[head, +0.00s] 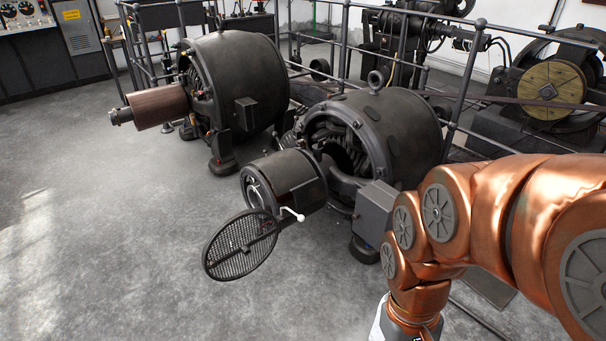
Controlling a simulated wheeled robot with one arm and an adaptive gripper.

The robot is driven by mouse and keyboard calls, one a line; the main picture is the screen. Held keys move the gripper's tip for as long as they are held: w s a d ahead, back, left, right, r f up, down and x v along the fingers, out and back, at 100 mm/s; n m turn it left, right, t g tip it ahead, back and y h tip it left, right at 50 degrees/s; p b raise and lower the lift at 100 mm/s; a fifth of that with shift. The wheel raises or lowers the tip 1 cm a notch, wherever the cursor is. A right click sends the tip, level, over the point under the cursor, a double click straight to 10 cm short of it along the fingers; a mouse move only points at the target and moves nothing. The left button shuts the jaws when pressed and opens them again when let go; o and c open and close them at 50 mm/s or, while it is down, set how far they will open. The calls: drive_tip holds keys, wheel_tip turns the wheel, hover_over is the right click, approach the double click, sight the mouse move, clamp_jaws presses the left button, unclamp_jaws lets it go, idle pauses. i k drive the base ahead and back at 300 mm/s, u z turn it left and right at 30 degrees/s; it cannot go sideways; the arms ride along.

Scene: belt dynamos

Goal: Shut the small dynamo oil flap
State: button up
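The small dynamo (400,125) is a dark, rounded machine in the middle, with a smaller drum (283,180) sticking out toward the front left. A round, dark mesh flap (240,245) with a bar across it stands swung open in front of the drum's end. The drum's round end opening (256,190) shows behind the flap. A small white handle (292,214) sits at the flap's right side, by the drum. My copper arm comes in from the right and bends down to the bottom edge, right of the flap and apart from it. My gripper's fingers are below the frame.
A larger dynamo (237,80) with a brown cylinder (158,107) stands at the back left. Grey railings (343,45) run behind the machines. A grey box (374,212) sits on the small dynamo's near side, close to my arm. The floor (110,230) at left is clear.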

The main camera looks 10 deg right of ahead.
sight(322, 143)
drive_tip(key=z, duration=0.5)
drive_tip(key=k, duration=0.6)
drive_tip(key=z, duration=0.3)
drive_tip(key=i, duration=0.65)
drive_tip(key=u, duration=1.15)
drive_tip(key=i, duration=0.6)
drive_tip(key=u, duration=0.7)
